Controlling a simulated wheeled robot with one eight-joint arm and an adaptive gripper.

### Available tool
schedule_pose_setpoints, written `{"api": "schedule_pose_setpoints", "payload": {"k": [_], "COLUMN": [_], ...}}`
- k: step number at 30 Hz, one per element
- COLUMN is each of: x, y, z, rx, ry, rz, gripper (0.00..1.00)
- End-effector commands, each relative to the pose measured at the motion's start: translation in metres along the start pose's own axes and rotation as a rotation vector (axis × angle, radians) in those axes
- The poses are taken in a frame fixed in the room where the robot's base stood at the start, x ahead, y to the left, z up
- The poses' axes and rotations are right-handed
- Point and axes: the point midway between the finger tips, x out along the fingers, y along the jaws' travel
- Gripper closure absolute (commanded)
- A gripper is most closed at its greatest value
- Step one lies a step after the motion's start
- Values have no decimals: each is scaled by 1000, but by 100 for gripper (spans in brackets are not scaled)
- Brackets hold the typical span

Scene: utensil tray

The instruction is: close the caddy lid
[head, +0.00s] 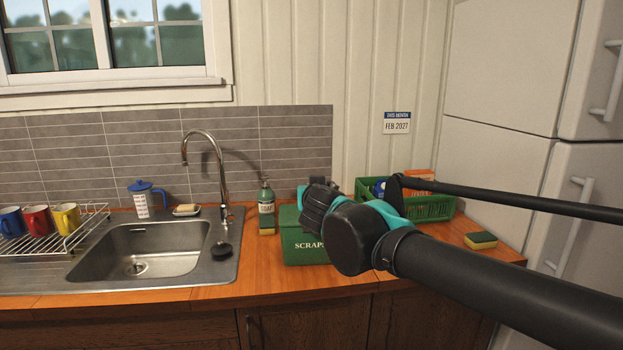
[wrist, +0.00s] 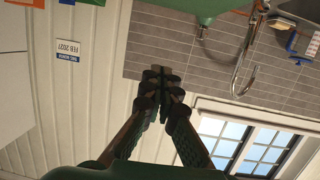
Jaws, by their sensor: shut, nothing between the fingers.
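The green scraps caddy (head: 298,250) stands on the counter to the right of the sink, with its lettered front facing me. Its upper right part is hidden behind my arm. Its lid cannot be made out clearly from the body, so I cannot tell how far it is open. A green surface (wrist: 198,8) at the top edge of the wrist view looks like part of the caddy. My gripper (wrist: 161,74) is shut and empty, its fingertips together. In the head view my wrist is in front of and above the caddy's right side; contact cannot be told.
A green crate (head: 433,208) with boxes is behind my arm. Another sponge (head: 481,240) lies at right. The tap (head: 222,180) rises behind the sink (head: 150,250).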

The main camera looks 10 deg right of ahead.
Motion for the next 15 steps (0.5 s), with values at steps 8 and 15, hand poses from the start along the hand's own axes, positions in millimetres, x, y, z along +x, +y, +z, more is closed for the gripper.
{"api": "schedule_pose_setpoints", "payload": {"k": [8,15], "x": [-5,-8], "y": [0,0], "z": [26,58], "rx": [0,0], "ry": [56,55], "rz": [0,0], "gripper": [100,100]}}
